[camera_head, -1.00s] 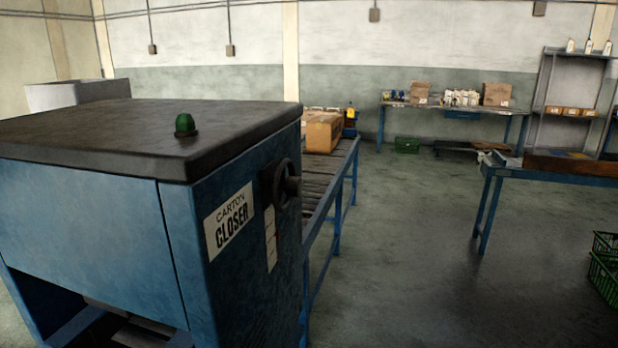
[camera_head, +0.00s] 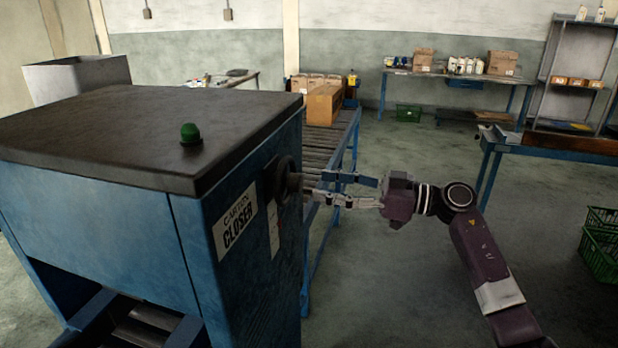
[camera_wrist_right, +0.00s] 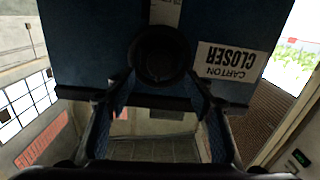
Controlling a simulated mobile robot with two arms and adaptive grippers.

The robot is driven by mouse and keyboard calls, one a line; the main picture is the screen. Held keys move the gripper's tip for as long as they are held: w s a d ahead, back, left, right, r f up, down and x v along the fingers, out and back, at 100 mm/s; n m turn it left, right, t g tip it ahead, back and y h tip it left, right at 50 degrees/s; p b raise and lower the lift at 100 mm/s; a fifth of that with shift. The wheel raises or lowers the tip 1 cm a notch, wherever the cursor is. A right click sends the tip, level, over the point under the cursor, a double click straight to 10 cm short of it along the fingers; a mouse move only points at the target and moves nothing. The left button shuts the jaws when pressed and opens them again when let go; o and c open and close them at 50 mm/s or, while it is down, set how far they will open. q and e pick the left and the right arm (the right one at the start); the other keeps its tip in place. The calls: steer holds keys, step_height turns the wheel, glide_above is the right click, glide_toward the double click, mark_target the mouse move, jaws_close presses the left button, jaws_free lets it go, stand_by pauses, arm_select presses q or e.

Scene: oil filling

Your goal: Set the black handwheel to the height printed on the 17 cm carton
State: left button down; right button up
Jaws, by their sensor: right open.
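The black handwheel (camera_head: 285,180) is on the right side of the blue carton closer (camera_head: 120,225), just below its dark top. In the wrist view the handwheel (camera_wrist_right: 161,52) shows face on, with its hub towards me. My right gripper (camera_head: 312,188) is open, reaching in from the right with its fingertips close to the hub. In the wrist view the fingertips (camera_wrist_right: 160,84) lie to either side of the hub's lower part; I cannot tell whether they touch it. A brown carton (camera_head: 323,104) stands on the roller conveyor; no printed height is readable. My left gripper is out of view.
A pale scale strip (camera_head: 274,232) runs below the handwheel, beside the CARTON CLOSER label (camera_head: 235,220). A green button (camera_head: 189,133) is on top. The roller conveyor (camera_head: 338,140) runs behind. A blue table (camera_head: 500,142) and green crates (camera_head: 600,245) are to the right.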

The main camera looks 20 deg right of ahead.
mark_target(301, 182)
steer(key=p+x, duration=0.1)
steer(key=x, duration=0.3)
steer(key=shift+w+a, duration=0.25)
steer(key=shift+a, duration=0.1)
steer(key=shift+c, duration=0.2)
steer(key=c, duration=1.1)
